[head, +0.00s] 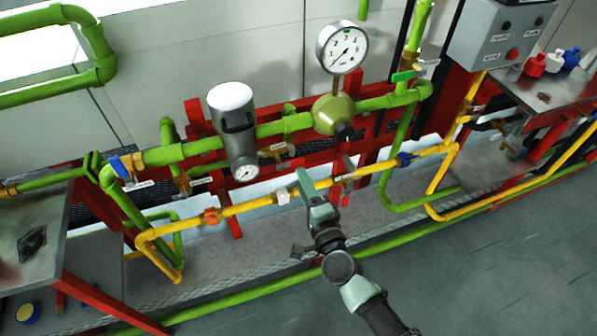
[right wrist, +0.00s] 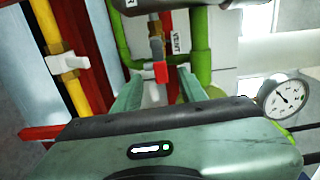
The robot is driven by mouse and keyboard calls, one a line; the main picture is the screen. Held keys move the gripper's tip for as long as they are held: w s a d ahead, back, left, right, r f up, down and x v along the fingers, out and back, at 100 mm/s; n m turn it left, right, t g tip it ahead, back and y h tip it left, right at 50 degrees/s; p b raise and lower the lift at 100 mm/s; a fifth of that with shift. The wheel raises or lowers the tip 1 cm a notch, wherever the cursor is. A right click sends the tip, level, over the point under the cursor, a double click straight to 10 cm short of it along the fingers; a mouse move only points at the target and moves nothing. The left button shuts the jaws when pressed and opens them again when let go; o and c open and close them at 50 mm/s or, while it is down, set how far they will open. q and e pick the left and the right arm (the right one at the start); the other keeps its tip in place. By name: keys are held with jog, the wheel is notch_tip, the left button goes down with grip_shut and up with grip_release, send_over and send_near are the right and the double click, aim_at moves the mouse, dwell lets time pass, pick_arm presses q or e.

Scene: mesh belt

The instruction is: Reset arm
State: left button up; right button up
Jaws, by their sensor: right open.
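My right gripper (head: 304,184) reaches in from the lower right of the head view, in front of the yellow pipe (head: 325,182). In the right wrist view its two fingers (right wrist: 160,88) stand apart with nothing gripped. A small valve with a red handle (right wrist: 161,72) shows in the gap beyond the fingertips, by a label reading VENT. I cannot tell its exact distance from the fingers. A white valve handle (head: 282,198) sits on the yellow pipe just left of the gripper; a white handle also shows at left in the right wrist view (right wrist: 68,63). My left gripper is out of view.
Green pipe (head: 270,129) carries a grey cylindrical device (head: 232,110) and a large round gauge (head: 342,47). A metal table (head: 30,215) stands at left, a control box (head: 500,35) at upper right. Open grey floor (head: 480,270) lies at lower right.

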jog(key=shift+s+d, duration=0.1)
jog(key=shift+s, duration=0.2)
jog(key=s+d+f+n+g+h, duration=0.1)
jog(key=s+d+f+n+g, duration=0.2)
jog(key=s+f, duration=0.55)
jog(key=s+d+f+n+g+h, duration=0.1)
jog(key=s+d+f+n+g, duration=0.25)
jog(key=f, duration=1.05)
jog(key=s+d+f+n+g, duration=0.25)
jog(key=s+f+n, duration=0.2)
jog(key=f, duration=0.65)
jog(key=s+d+f+n+g+h, duration=0.1)
jog(key=s+d+f, duration=0.3)
jog(key=s, duration=0.5)
jog(key=s+d+f+n+g+h, duration=0.1)
jog(key=s+f, duration=0.4)
jog(key=s, duration=0.5)
jog(key=s+d+f+n+g+h, duration=0.1)
jog(key=s+d+f+n+g, duration=0.2)
jog(key=s, duration=0.7)
jog(key=d+f+g, duration=0.1)
jog(key=d+g, duration=0.1)
jog(key=d, duration=0.1)
jog(key=shift+d+f+n+h, duration=0.2)
jog(key=shift+d+n+h, duration=0.1)
